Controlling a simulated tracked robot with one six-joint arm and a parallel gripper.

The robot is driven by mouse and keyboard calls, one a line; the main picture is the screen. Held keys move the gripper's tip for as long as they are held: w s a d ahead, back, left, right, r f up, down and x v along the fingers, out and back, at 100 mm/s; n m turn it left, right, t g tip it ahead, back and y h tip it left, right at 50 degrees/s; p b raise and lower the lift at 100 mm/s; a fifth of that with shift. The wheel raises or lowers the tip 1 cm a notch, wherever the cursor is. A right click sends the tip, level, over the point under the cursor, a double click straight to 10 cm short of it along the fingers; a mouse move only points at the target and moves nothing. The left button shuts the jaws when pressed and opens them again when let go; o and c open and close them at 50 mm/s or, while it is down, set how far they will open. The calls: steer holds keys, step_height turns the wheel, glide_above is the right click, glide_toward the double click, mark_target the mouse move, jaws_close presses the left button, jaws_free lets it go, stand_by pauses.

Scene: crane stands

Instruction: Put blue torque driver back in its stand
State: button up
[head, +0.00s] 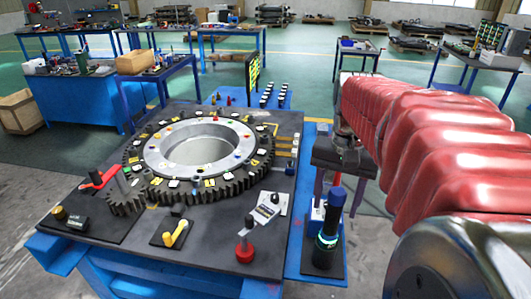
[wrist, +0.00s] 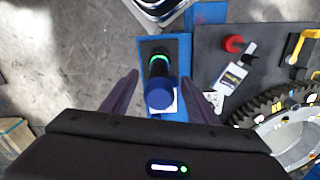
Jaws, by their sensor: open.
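The blue torque driver (head: 328,222) stands upright at the table's right side, with a blue upper part, a dark body and a glowing green ring low down. Its foot is at a black base plate (head: 323,266) on a blue strip; how it sits in the base is hard to tell. My gripper (head: 330,183) points down just above and behind the driver's top. In the wrist view the driver (wrist: 160,92) shows between the two fingers of my gripper (wrist: 160,90), with gaps on both sides. The gripper is open and holds nothing.
Floor (wrist: 65,60) lies open on the other side.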

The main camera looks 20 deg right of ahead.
steer(key=shift+r, duration=0.1)
steer(key=shift+r, duration=2.45)
steer(key=shift+r, duration=0.1)
step_height(320, 180, up, 14)
steer(key=shift+f, duration=0.2)
steer(key=shift+a+f, duration=0.1)
steer(key=s+a+f+n+t, duration=0.3)
steer(key=a+f+n, duration=0.6)
steer(key=a+f, duration=1)
step_height(320, 180, down, 2)
steer(key=t, duration=0.2)
steer(key=shift+a+n+t, duration=0.3)
steer(key=shift+f, duration=0.1)
stand_by(0.5)
